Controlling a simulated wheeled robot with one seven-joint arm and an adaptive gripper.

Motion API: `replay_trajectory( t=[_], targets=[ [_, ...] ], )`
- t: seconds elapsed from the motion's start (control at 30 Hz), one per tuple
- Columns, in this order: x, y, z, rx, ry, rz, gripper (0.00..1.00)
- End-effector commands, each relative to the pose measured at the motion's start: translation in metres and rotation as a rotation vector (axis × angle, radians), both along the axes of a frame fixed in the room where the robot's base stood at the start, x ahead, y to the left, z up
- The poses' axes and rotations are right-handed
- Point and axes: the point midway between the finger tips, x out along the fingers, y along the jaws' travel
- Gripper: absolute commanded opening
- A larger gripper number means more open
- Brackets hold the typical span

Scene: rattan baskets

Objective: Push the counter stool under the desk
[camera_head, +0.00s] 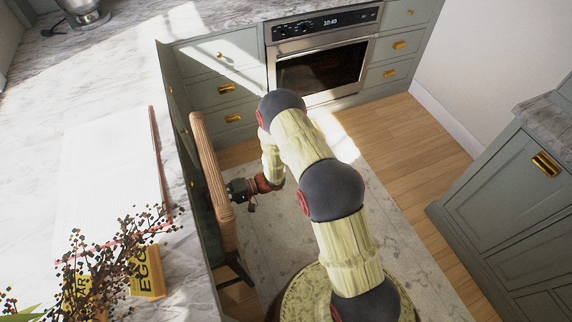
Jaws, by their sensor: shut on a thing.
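The counter stool (211,165) shows a tall, curved wooden back and part of a dark frame below it. It stands upright close beside the marble counter (120,85), which is the desk-like surface on the left. My gripper (232,190) is at the right side of the stool's back, shut on its edge. The fingertips are small and partly hidden against the wood. The stool's seat and most of its legs are hidden under the counter edge or behind the back.
An open book (110,180), berry sprigs (90,260) and a yellow block (146,272) lie on the counter. An oven (320,70) and drawers stand at the back. A green cabinet (510,200) is at right.

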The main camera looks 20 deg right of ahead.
Motion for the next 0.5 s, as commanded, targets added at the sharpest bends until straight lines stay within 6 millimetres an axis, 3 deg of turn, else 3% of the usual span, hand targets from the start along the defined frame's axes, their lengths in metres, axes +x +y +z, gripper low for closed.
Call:
replay_trajectory(
  t=[0.03, 0.37, 0.4, 0.5],
  targets=[
    [-0.0087, 0.0025, -0.0092, -0.012, 0.015, 0.009, 0.00],
    [-0.0099, 0.0021, -0.0055, -0.012, 0.017, 0.012, 0.00],
    [-0.0099, 0.0021, -0.0053, -0.012, 0.017, 0.012, 0.57],
    [-0.0092, 0.0019, -0.0046, -0.011, 0.016, 0.011, 0.63]
  ],
)
